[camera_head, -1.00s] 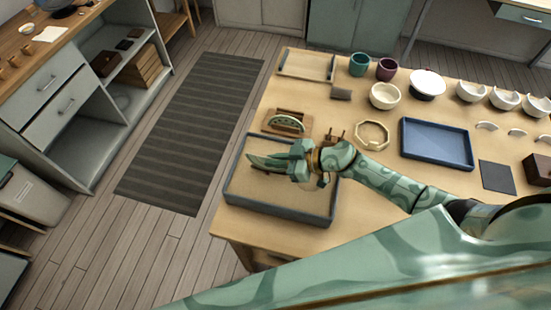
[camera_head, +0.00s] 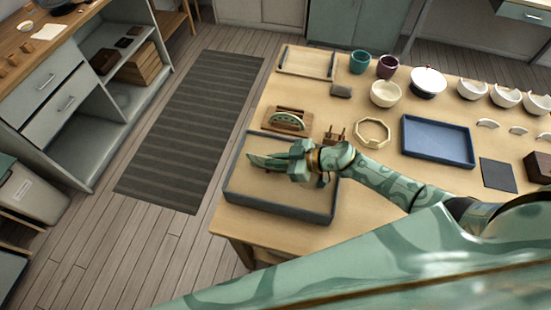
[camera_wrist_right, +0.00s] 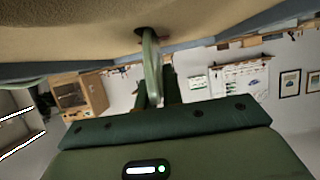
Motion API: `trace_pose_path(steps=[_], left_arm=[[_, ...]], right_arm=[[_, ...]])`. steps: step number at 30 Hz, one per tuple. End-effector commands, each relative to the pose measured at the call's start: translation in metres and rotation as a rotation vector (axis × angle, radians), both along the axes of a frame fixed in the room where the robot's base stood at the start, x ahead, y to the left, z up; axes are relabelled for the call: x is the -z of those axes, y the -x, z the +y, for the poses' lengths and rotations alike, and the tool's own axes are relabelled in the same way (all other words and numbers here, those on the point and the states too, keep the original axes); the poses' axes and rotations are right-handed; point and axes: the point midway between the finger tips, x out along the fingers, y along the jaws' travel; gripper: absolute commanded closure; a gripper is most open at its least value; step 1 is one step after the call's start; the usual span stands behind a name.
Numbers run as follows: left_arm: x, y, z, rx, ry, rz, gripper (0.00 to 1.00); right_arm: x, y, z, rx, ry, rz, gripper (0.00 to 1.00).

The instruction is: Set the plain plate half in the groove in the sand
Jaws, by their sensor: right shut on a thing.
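A sand tray (camera_head: 232,193) with dark grey walls lies at the near left corner of the table. My right gripper (camera_head: 275,160) is low over its sand, shut on the plain plate half. In the right wrist view the plate half (camera_wrist_right: 152,68) is a thin pale green piece seen edge-on, between the dark fingers (camera_wrist_right: 155,88). Its far edge meets a dark slot, the groove (camera_wrist_right: 146,33), in the sand (camera_wrist_right: 70,35). I cannot tell how deep it sits. In the head view the gripper largely hides the plate half and groove. My left gripper is not in view.
A wooden stand (camera_head: 276,120) holding a green patterned half stands just behind the tray. A small wooden holder (camera_head: 335,134) and a pale octagonal ring (camera_head: 371,132) lie behind my right arm. A blue tray (camera_head: 437,141), bowls and cups fill the table further right.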

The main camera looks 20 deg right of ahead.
Motion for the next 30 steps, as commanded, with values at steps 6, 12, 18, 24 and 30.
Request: trace_pose_path(steps=[6, 12, 18, 24, 30], left_arm=[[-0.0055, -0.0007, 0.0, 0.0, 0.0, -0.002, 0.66], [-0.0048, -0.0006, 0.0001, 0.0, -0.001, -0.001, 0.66], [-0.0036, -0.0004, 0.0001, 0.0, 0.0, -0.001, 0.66], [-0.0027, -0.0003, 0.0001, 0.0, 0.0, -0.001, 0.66], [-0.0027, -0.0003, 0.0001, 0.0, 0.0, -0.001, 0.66]], right_arm=[[-0.0017, -0.0004, 0.0002, 0.0, 0.0, -0.001, 1.0], [-0.0006, -0.0003, 0.0003, 0.0, 0.0, -0.001, 1.0], [0.0016, -0.0002, 0.0002, 0.0, -0.001, -0.001, 1.0], [0.0033, -0.0002, 0.0002, 0.0, 0.0, -0.001, 1.0], [0.0034, -0.0001, 0.0003, 0.0, 0.0, -0.001, 1.0]])
